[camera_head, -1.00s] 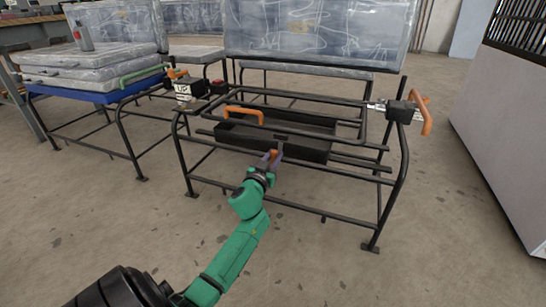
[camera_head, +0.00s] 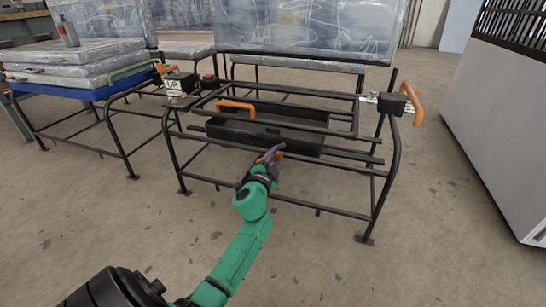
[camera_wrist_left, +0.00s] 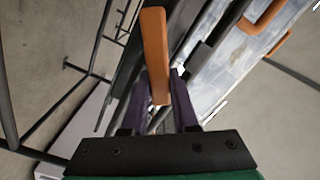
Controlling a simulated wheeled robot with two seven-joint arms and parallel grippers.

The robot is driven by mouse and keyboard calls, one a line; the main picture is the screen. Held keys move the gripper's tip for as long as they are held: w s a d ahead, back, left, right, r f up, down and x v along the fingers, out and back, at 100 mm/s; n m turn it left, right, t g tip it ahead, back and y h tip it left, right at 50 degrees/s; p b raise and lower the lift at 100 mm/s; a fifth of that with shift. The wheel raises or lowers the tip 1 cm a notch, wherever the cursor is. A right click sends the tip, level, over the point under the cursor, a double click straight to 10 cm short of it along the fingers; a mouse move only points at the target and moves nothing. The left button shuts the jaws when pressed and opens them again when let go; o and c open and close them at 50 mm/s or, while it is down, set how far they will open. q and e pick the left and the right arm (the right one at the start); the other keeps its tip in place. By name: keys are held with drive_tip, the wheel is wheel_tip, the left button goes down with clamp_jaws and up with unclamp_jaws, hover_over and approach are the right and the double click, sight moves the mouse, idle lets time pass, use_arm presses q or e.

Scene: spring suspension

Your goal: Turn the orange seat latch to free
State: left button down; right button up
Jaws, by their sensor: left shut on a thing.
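The orange seat latch (camera_wrist_left: 155,45) is a flat bar, standing between the two purple fingers of my left gripper (camera_wrist_left: 159,85) in the left wrist view. In the head view, the left gripper (camera_head: 270,157) is shut on it at the front edge of the black seat frame (camera_head: 345,154), below the dark tray. The latch shows only as a small orange piece there, partly hidden by the fingers. Its exact angle is hard to tell. My right gripper is not in view.
A black tray (camera_head: 285,138) with an orange loop handle (camera_head: 235,104) sits in the frame. Another orange handle (camera_head: 418,105) is at the frame's right, and an "UP" box (camera_head: 178,84) at its left. A wrapped seatback stands behind. Open floor lies in front.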

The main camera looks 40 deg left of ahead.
use_arm(q)
drive_tip(key=m, duration=0.1)
drive_tip(key=f+m+b, duration=0.1)
drive_tip(key=m, duration=0.2)
drive_tip(key=shift+w+d+f, duration=0.1)
drive_tip(key=shift+d+f, duration=0.2)
drive_tip(key=shift+f, duration=0.1)
drive_tip(key=shift+f+m+b, duration=0.35)
drive_tip(key=shift+m+b, duration=0.25)
drive_tip(key=shift+m, duration=0.7)
drive_tip(key=c, duration=0.7)
unclamp_jaws()
